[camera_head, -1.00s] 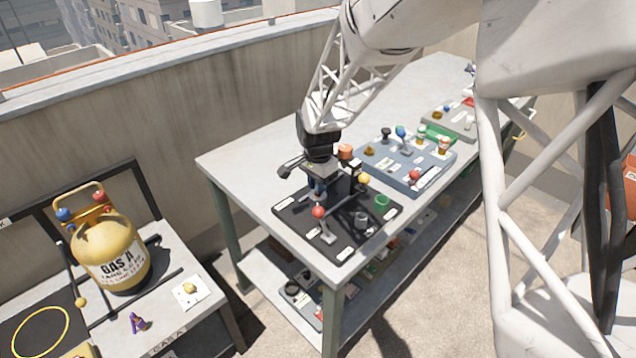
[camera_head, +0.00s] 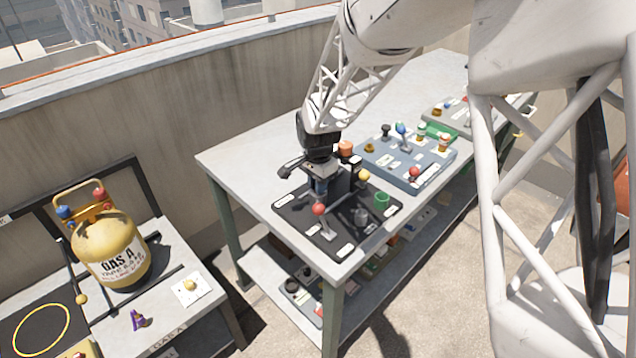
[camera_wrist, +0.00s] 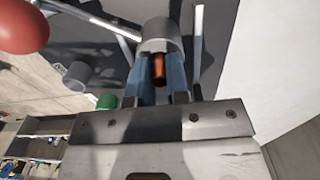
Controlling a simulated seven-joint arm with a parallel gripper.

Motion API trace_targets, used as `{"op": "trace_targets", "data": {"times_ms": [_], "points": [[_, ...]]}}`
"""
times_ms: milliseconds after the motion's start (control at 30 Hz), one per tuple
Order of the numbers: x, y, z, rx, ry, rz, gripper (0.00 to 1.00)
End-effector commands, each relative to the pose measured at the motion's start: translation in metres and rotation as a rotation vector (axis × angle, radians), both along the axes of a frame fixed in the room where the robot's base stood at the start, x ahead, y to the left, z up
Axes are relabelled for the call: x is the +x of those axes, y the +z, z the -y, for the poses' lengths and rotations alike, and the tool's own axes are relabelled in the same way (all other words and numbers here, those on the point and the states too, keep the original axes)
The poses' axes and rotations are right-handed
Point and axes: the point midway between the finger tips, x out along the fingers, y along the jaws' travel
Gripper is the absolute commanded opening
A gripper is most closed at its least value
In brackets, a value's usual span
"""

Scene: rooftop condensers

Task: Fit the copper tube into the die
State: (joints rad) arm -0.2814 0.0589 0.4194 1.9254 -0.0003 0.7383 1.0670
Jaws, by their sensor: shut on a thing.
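The copper tube (camera_wrist: 159,72) is between the two blue fingers of my gripper (camera_wrist: 160,82) in the wrist view, and the gripper is shut on it. A grey cylinder (camera_wrist: 158,32), which looks like the die, is directly beyond the fingertips, in line with the tube. The tube's far end is at or close to this cylinder; I cannot tell whether it is inside. In the head view my gripper (camera_head: 321,190) points down over the black board (camera_head: 292,222). The tube is too small or hidden to make out there.
On the board, a red ball (camera_head: 318,209) on a lever, a yellow ball (camera_head: 364,176), a green cup (camera_head: 381,201) and a grey cup (camera_head: 361,217) stand close to my gripper. A blue-grey board (camera_head: 380,178) with several parts lies behind. The table's left rear is clear.

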Motion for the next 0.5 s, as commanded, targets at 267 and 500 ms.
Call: {"op": "trace_targets", "data": {"times_ms": [267, 500], "points": [[0.0, -0.0023, 0.0, 0.0, 0.0, 0.0, 0.25], [0.0, -0.0022, 0.0, 0.0, 0.0, 0.0, 0.45]]}}
